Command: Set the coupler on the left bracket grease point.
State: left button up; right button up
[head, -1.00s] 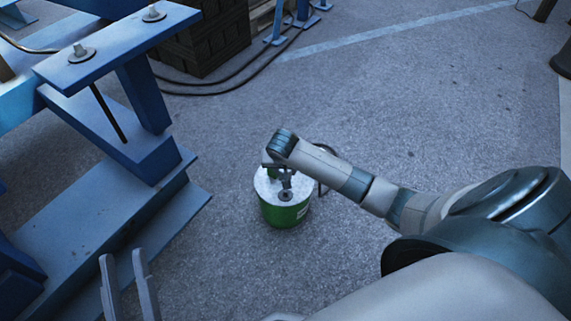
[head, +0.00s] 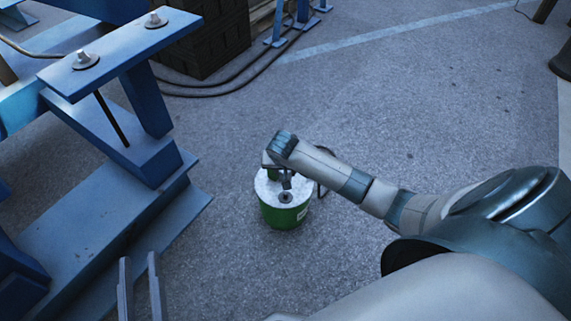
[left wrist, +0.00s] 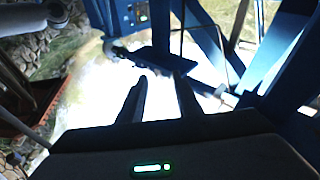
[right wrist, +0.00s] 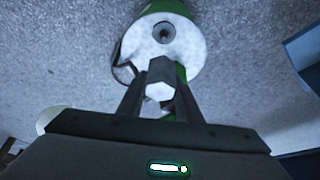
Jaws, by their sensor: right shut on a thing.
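My right gripper (right wrist: 160,95) is shut on a dark piece with a pale six-sided end (right wrist: 159,91), perhaps the coupler. In the head view the right gripper (head: 285,182) is low over a green bucket (head: 285,217) with a pale top; its fingertips are hard to make out. The bucket's top, with a dark round fitting, also shows beyond the jaws in the right wrist view (right wrist: 150,48). At left, a blue steel bracket (head: 120,50) carries two round fittings, one nearer (head: 86,60) and one farther (head: 156,20). My left gripper (head: 140,285) is open and empty beside the bracket's base.
A black hose loops beside the bucket (right wrist: 122,72). Dark stacked blocks (head: 205,45) and floor cables (head: 215,92) lie behind. A blue base beam (head: 100,225) fills the left side. Grey floor between the bracket and bucket is clear.

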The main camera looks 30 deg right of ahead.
jog(key=shift+r+p, duration=0.5)
jog(key=shift+p, duration=0.1)
jog(key=shift+r+p, duration=0.5)
jog(key=shift+p, duration=0.15)
jog(key=shift+r+p, duration=0.4)
jog(key=shift+p, duration=0.1)
pick_arm(q)
jog(key=s+a+f+g+y, duration=0.1)
jog(key=f+g, duration=0.3)
jog(key=f, duration=0.3)
jog(key=s+a+f+g+y, duration=0.1)
jog(key=a+f+g+y, duration=0.1)
jog(key=f+g, duration=0.3)
jog(key=shift+s+a+f+p, duration=0.15)
jog(key=shift+s+f+p, duration=0.25)
jog(key=shift+f, duration=0.95)
pick_arm(e)
jog(key=shift+r, duration=0.35)
pick_arm(q)
jog(key=shift+w, duration=0.1)
